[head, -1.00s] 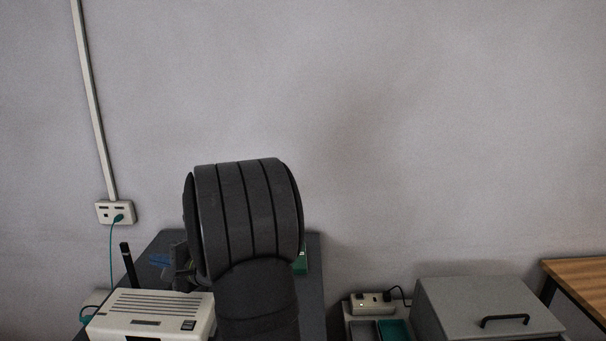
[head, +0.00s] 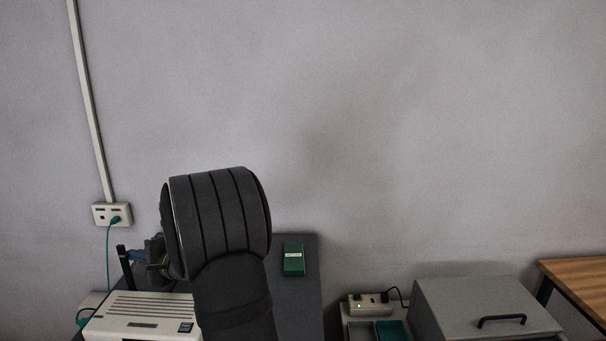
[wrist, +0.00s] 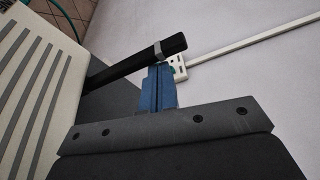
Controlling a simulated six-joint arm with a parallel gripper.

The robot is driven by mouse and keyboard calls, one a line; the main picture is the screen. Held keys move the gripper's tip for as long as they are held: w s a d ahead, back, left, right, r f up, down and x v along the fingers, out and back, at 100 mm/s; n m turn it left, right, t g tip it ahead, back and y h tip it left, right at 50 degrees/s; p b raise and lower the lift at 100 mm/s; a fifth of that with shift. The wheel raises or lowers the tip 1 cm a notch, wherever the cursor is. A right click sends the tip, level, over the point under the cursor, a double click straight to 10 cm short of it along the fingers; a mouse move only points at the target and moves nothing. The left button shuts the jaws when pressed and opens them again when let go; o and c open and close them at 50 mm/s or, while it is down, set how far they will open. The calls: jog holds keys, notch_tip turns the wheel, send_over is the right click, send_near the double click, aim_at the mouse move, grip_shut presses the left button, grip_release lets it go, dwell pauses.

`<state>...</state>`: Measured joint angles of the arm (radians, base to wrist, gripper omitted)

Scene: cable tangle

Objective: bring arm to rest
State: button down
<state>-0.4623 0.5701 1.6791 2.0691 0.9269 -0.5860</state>
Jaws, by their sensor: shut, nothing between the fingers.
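My gripper (wrist: 158,88) shows in the wrist view as two blue fingers pressed together with nothing between them. Its tips are close to a black antenna (wrist: 130,65) in that picture; whether they touch it I cannot tell. In the head view my dark arm covers most of the gripper, and only a bit of blue shows beside the antenna (head: 125,265). The white slatted device (head: 140,315) stands at the lower left of the head view. It also fills the left of the wrist view (wrist: 35,90).
A wall outlet (head: 112,214) holds a teal plug and cable (head: 108,255). A green box (head: 293,259) lies on the dark table (head: 305,300). A power strip (head: 368,305), grey case (head: 480,300) and wooden table (head: 580,280) stand right.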

jog(key=v, duration=0.6)
jog(key=f+v, duration=0.1)
jog(key=v, duration=0.2)
jog(key=shift+s+d+r, duration=0.1)
jog(key=shift+s+d, duration=0.05)
jog(key=shift+d, duration=0.1)
jog(key=w+a, duration=0.7)
jog(key=a, duration=0.2)
jog(key=shift+w+f+m+g+h, duration=0.6)
jog(key=shift+w+f+m+g, duration=0.4)
jog(key=shift+w+f+m, duration=1.35)
jog(key=v, duration=0.8)
jog(key=shift+s+r, duration=0.25)
jog(key=shift+s, duration=0.1)
jog(key=shift+d, duration=0.1)
